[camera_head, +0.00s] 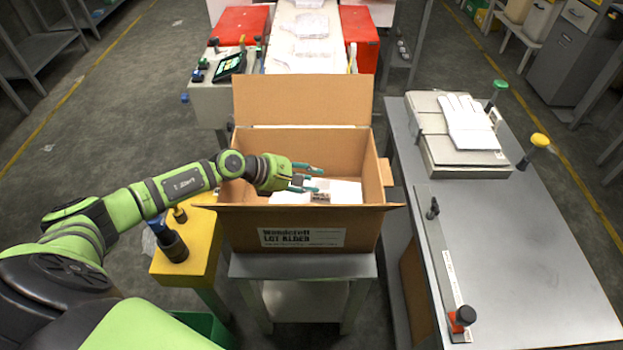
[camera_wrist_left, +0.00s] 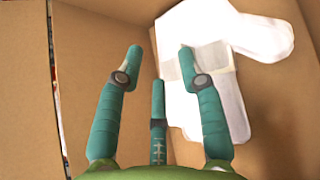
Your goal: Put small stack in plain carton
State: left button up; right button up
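An open cardboard carton (camera_head: 246,228) with its flaps folded out stands on a grey stand; its front label reads roughly "Woodcroft LOT ALDER". White flat glove-like pieces (camera_head: 346,191) lie inside it and show in the left wrist view (camera_wrist_left: 207,58). My left gripper (camera_head: 308,178) is over the carton's opening, above the white pieces. Its fingers (camera_wrist_left: 160,60) are apart with nothing between them. Another white glove stack (camera_head: 466,124) lies on a grey device on the right table. I cannot tell which is the small stack. My right gripper is not in view.
The grey right table (camera_head: 540,240) carries a rail (camera_head: 440,250) with an orange-and-black knob and posts with green and yellow knobs. A yellow block (camera_head: 186,255) stands left of the carton. Behind it, a white belt (camera_head: 302,25) carries flat pieces between red boxes.

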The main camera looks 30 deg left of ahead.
pick_arm(q)
jog(key=b+v, duration=0.1)
jog(key=v, duration=0.5)
jog(key=shift+s+r, duration=0.2)
jog(key=shift+a, duration=0.15)
